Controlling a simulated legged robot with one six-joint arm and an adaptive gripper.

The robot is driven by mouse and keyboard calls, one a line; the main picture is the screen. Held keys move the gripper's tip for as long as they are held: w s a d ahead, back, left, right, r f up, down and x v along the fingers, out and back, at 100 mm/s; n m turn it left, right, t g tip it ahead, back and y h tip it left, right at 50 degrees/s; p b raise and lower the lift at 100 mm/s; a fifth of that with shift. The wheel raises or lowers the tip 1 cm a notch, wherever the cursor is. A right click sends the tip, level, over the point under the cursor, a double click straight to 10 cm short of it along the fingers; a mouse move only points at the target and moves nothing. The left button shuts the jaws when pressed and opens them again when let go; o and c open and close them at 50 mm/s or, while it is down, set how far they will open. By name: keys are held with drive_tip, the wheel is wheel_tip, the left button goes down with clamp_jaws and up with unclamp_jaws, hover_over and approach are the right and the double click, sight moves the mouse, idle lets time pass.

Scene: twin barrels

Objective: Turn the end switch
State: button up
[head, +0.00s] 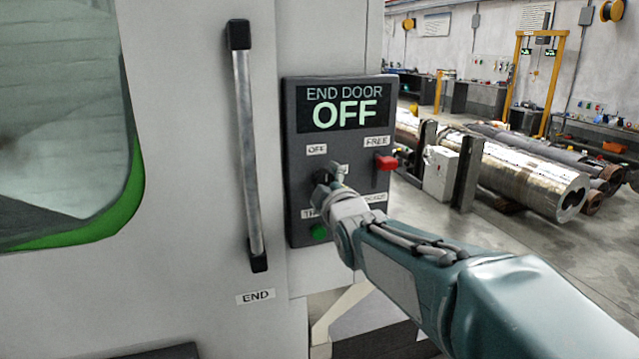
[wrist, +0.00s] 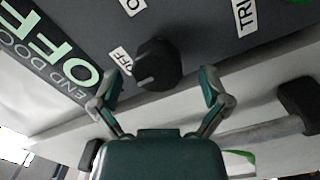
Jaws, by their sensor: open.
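My gripper (wrist: 160,82) is open, with one fingertip to each side of the knob and gaps between. In the head view my gripper (head: 334,184) is in front of the dark control panel (head: 297,190) and mostly hides the knob. The panel's display (head: 345,107) reads END DOOR OFF.
A red switch (head: 386,162) under a FREE label is right of my gripper, and a green button (head: 318,231) is below. A vertical door handle (head: 246,150) stands left of the panel. Metal cylinders (head: 520,170) lie on the floor farther right.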

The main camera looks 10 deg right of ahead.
drive_tip(key=shift+w, duration=0.45)
drive_tip(key=shift+s, duration=0.1)
drive_tip(key=c, duration=1.1)
drive_tip(key=shift+c, duration=0.2)
